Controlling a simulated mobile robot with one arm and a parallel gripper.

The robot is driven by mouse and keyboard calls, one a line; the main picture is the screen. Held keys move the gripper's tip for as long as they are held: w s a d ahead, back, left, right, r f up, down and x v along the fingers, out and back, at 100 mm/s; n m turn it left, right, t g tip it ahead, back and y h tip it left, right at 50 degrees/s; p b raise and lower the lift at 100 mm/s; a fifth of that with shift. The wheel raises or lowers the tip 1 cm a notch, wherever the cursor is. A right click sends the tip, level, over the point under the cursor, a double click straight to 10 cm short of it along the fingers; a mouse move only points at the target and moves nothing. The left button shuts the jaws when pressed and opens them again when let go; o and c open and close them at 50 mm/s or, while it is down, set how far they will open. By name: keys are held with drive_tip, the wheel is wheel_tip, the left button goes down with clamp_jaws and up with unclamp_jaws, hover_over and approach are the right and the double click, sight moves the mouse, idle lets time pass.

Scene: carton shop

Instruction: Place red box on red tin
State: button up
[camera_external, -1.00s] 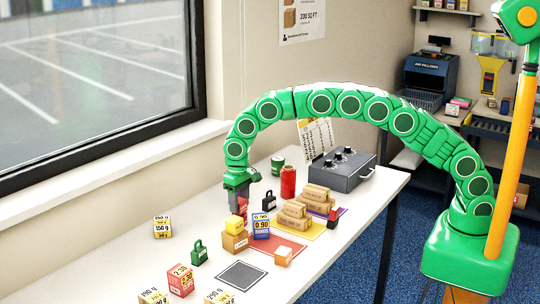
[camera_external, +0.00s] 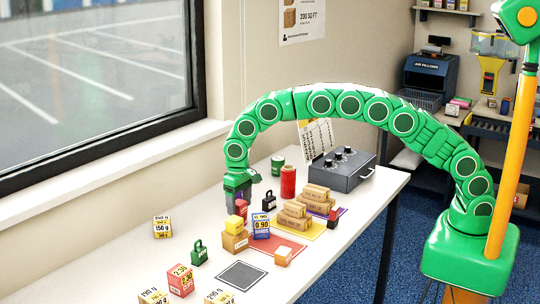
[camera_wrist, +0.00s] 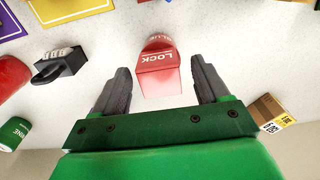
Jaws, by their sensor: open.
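A red box (camera_wrist: 158,78) marked LOCK sits between the spread fingers of my open gripper (camera_wrist: 160,88) in the wrist view, with a gap on each side. In the external view red shows below my gripper (camera_external: 241,196), behind a yellow box. A larger red cylinder (camera_external: 288,181) stands farther back; it also shows at the left edge of the wrist view (camera_wrist: 12,84).
A black padlock (camera_external: 269,201) stands right of my gripper, near a blue price box (camera_external: 261,226) and stacked cartons (camera_external: 295,214). A green padlock (camera_external: 199,254) and a red price box (camera_external: 180,281) stand in front. The table's left side has free room.

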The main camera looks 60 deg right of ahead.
sight(240, 202)
wheel_tip(240, 202, up, 12)
idle(0.5)
drive_tip(key=s+d+r, duration=0.5)
drive_tip(key=s+d, duration=0.3)
drive_tip(key=d, duration=0.4)
drive_tip(key=s+d+r, duration=0.6)
drive_tip(key=s+d, duration=0.3)
drive_tip(key=d, duration=0.3)
drive_tip(key=s+d+f, duration=0.2)
drive_tip(key=s+d, duration=0.2)
drive_tip(key=s, duration=0.7)
drive_tip(key=s+d+f+g, duration=0.1)
drive_tip(key=s+d, duration=0.4)
drive_tip(key=s, duration=0.6)
drive_tip(key=s+d+f, duration=0.2)
drive_tip(key=s+d, duration=0.3)
drive_tip(key=s, duration=0.7)
drive_tip(key=shift+f+g, duration=0.3)
drive_tip(key=shift+g, duration=0.1)
